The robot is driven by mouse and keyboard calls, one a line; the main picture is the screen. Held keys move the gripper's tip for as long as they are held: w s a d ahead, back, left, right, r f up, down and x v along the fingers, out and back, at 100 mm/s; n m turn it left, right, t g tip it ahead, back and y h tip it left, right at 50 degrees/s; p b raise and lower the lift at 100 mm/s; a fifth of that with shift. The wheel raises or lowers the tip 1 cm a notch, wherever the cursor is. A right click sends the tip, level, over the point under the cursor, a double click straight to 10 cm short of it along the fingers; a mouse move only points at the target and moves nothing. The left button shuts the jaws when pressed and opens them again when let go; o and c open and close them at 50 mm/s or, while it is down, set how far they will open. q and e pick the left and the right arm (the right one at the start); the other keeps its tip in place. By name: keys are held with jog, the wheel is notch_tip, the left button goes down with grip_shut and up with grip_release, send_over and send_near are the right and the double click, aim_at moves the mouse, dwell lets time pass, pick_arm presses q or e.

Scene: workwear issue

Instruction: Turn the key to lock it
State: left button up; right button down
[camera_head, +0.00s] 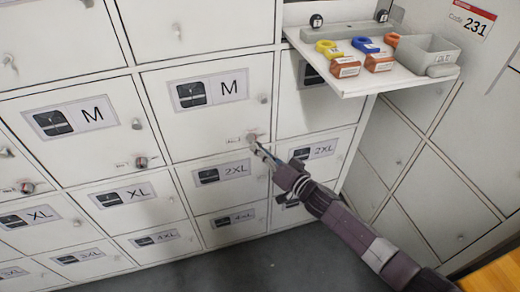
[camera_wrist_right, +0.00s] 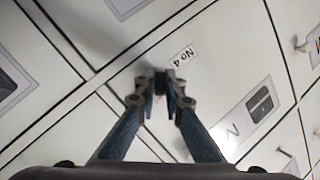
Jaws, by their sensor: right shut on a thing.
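My right gripper (camera_head: 260,148) reaches up from the lower right to the lock (camera_head: 251,137) of a white locker door marked M (camera_head: 205,122). In the right wrist view my right gripper (camera_wrist_right: 161,92) is shut on a small dark piece, the key (camera_wrist_right: 160,80), at the door face. The fingers hide most of the key and the keyhole, so I cannot tell how far it is turned. A "No 4" label (camera_wrist_right: 183,56) is beside it. The door looks flush with its neighbours. My left gripper is not in view.
A white shelf (camera_head: 355,84) juts out at the upper right, holding a grey bin (camera_head: 426,57), orange-brown boxes (camera_head: 345,68) and coloured rings (camera_head: 365,45). Other locker doors with round locks (camera_head: 141,162) surround the spot. The grey floor (camera_head: 270,262) below is clear.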

jog(key=shift+w+a+r+p, duration=0.15)
jog(key=shift+r+p, duration=0.15)
jog(key=shift+r, duration=0.3)
jog(key=shift+n, duration=0.4)
jog(key=shift+r+n+h+p, duration=0.1)
jog(key=shift+n+h+p, duration=0.35)
jog(key=shift+p, duration=0.75)
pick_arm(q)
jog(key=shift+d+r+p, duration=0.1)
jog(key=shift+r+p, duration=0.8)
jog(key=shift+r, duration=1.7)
pick_arm(e)
jog(key=shift+n+h, duration=0.25)
jog(key=shift+n, duration=0.6)
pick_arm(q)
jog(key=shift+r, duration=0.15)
pick_arm(e)
jog(key=shift+w+a, duration=0.1)
jog(key=shift+a, duration=0.05)
jog(key=c, duration=2)
grip_release()
jog(key=shift+a+f+g, duration=0.15)
jog(key=shift+f+g, duration=0.1)
jog(key=shift+g, duration=0.15)
jog(key=shift+o, duration=0.2)
jog(key=shift+w+f, duration=0.1)
jog(key=shift+f, duration=0.1)
